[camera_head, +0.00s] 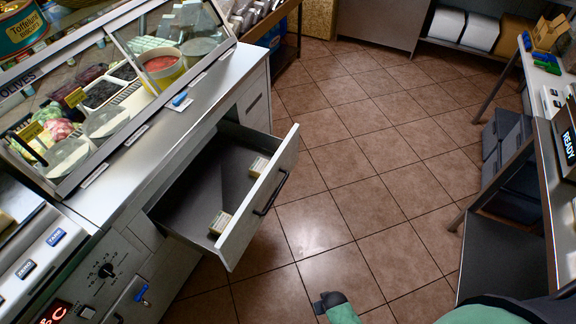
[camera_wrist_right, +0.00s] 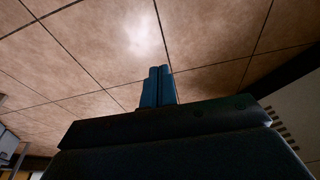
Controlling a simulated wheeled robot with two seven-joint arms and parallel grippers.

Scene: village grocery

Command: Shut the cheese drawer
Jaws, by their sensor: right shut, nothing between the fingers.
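The cheese drawer (camera_head: 274,200) stands pulled out from the counter in the head view. Its pale front has a dark bar handle (camera_head: 270,194). A green and dark part of my arm (camera_head: 341,311) is at the bottom of the head view, apart from the drawer. My left gripper is not in view.
The counter (camera_head: 190,105) carries a glass display case (camera_head: 100,110) with tubs of food. The tiled floor right of the drawer is clear. A checkout table and grey crates (camera_head: 495,135) stand at the right.

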